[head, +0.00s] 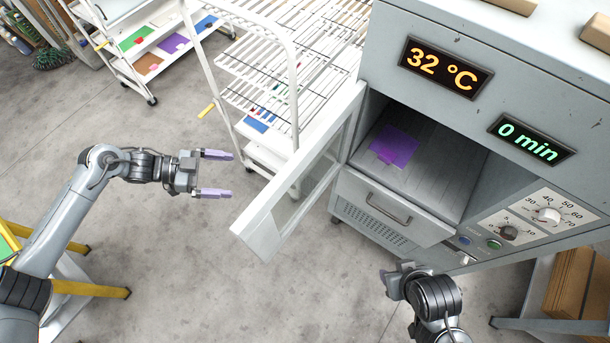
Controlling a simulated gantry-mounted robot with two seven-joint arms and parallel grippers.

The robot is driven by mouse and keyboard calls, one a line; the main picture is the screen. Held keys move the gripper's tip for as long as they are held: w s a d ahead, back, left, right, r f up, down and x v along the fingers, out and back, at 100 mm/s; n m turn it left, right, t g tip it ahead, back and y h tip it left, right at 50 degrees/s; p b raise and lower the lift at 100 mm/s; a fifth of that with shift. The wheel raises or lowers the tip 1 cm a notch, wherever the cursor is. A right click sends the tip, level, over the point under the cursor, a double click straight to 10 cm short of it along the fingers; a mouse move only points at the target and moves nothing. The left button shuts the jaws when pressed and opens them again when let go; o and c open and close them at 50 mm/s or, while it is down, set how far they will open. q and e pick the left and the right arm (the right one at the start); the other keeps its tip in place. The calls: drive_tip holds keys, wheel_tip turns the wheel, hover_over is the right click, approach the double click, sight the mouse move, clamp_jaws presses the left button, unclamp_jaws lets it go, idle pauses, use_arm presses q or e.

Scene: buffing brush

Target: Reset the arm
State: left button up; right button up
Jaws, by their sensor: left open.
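My left gripper (215,174) is in the left middle of the head view, open and empty, its two purple-grey fingers pointing right. It is over bare floor, apart from the oven door. My right arm comes in at the bottom right. Its gripper (388,282) is only partly seen, in front of the cabinet's lower part, and its fingers cannot be made out. A grey oven cabinet (400,100) stands at the right with its door (300,175) swung open. A purple sheet (395,146) lies flat inside on the chamber floor.
A white wire rack (265,65) stands behind the open door, and a white cart (165,45) with coloured sheets is at the back left. The cabinet shows "32 °C" (445,68) and "0 min" (532,139), with dials (548,215) below. Floor between the arms is clear.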

use_arm(q)
drive_tip(key=x, duration=0.6)
drive_tip(key=shift+d, duration=0.35)
drive_tip(key=shift+w+f, duration=0.1)
